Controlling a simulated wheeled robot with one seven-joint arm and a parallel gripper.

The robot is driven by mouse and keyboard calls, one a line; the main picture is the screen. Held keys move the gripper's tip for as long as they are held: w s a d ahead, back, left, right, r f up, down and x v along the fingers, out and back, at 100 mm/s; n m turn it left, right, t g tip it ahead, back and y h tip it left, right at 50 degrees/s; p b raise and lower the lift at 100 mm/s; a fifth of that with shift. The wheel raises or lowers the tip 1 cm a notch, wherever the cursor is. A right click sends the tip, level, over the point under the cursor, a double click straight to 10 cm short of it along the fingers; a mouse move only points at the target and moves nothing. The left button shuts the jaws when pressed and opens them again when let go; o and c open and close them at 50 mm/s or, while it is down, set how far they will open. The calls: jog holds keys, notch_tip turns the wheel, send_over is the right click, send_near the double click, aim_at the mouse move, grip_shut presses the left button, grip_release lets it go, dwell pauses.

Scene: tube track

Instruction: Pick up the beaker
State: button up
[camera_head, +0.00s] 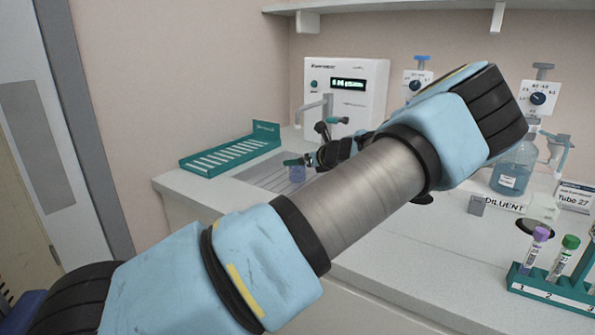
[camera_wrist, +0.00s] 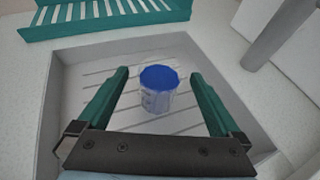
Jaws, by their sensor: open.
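The beaker (camera_wrist: 157,98) is a small clear cup with graduation marks and a blue top surface. It stands upright in the recessed basin, and a small part of it shows in the head view (camera_head: 297,174). My gripper (camera_wrist: 158,76) is open, its two green fingers apart on the left and right of the beaker in the wrist view. Gaps show between each finger and the beaker. In the head view my gripper (camera_head: 306,160) is at the basin, partly hidden by my arm.
The square basin (camera_wrist: 68,125) has raised walls and a slotted floor. A teal slotted rack (camera_head: 215,160) lies behind it to the left. A tap (camera_wrist: 275,35) rises at the right. A white instrument (camera_head: 350,75), a diluent bottle (camera_head: 510,172) and a tube rack (camera_head: 540,293) stand farther along the counter.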

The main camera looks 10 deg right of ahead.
jog(key=shift+w+f, duration=0.15)
jog(key=shift+w, duration=0.05)
grip_shut()
dwell(0.7)
